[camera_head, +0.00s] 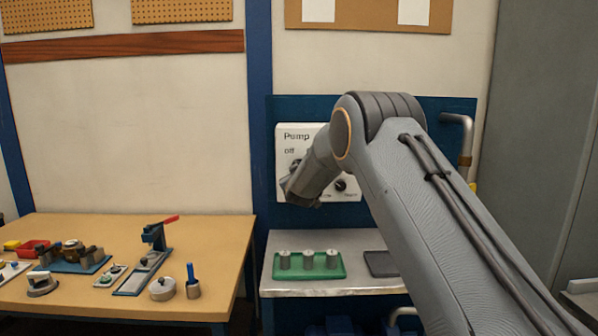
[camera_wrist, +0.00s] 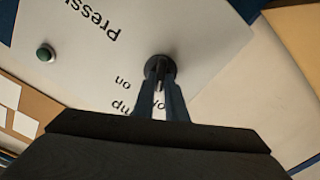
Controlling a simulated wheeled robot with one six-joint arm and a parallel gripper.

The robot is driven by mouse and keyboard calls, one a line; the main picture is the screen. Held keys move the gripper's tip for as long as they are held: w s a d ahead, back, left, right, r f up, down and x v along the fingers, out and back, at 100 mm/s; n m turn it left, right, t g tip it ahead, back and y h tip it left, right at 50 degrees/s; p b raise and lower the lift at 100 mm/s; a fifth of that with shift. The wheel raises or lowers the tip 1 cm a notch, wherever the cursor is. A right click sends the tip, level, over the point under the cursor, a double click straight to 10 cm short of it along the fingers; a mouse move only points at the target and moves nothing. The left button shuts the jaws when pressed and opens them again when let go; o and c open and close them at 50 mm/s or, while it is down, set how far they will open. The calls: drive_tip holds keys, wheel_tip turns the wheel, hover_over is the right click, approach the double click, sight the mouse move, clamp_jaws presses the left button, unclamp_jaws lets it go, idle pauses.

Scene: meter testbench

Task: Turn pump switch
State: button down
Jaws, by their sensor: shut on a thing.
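The pump switch is a dark round knob (camera_wrist: 160,65) on a white panel (camera_wrist: 215,50) in the wrist view. My gripper (camera_wrist: 160,88) is shut on the knob, its fingertips at the front. The lettering there is upside down and partly covered by the fingers. In the head view the white panel (camera_head: 293,130) reads "Pump" and "off".
Another dark knob (camera_head: 341,185) is at the panel's lower right. Below, a metal bench (camera_head: 330,287) bears a green tray (camera_head: 308,274) with small metal parts. A wooden table (camera_head: 60,222) with tools stands at left.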

drive_tip(key=shift+f, duration=0.1)
idle(0.4)
drive_tip(key=c, duration=1.8)
unclamp_jaws()
drive_tip(key=s+b, duration=0.2)
drive_tip(key=s, duration=0.5)
drive_tip(key=shift+s, duration=0.4)
drive_tip(key=shift+s, duration=0.1)
